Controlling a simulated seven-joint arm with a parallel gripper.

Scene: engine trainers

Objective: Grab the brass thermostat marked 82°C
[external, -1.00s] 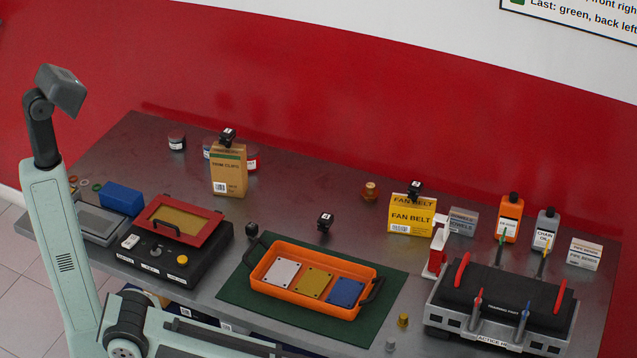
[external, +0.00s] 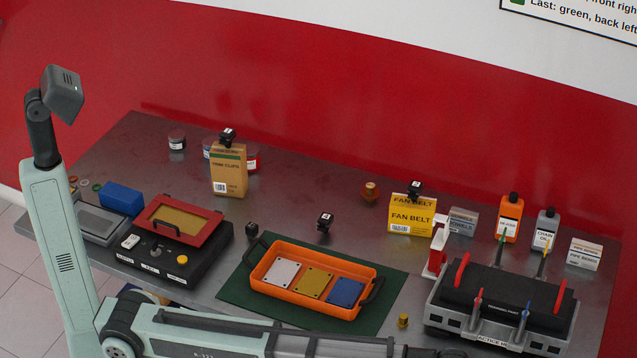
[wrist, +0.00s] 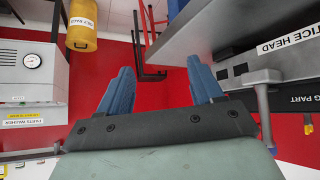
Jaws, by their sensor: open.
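A small brass cylinder (external: 403,321) stands on the bare bench between the green mat and the practice head. A copper-brown piece (external: 370,191) stands farther back, left of the fan belt box. I cannot read an 82°C mark on either. In the wrist view my gripper (wrist: 160,66) is open, with two blue fingers apart and nothing between them. In the external view my arm stretches along the front edge of the bench, near the brass cylinder, and its fingers are not clearly seen there.
The practice head (external: 500,310) with upright coloured tools stands at the right. An orange tray (external: 290,303) lies on the green mat (external: 232,290). The wrist view shows a parts washer (wrist: 30,95), a yellow can (wrist: 82,25) and the bench edge at right.

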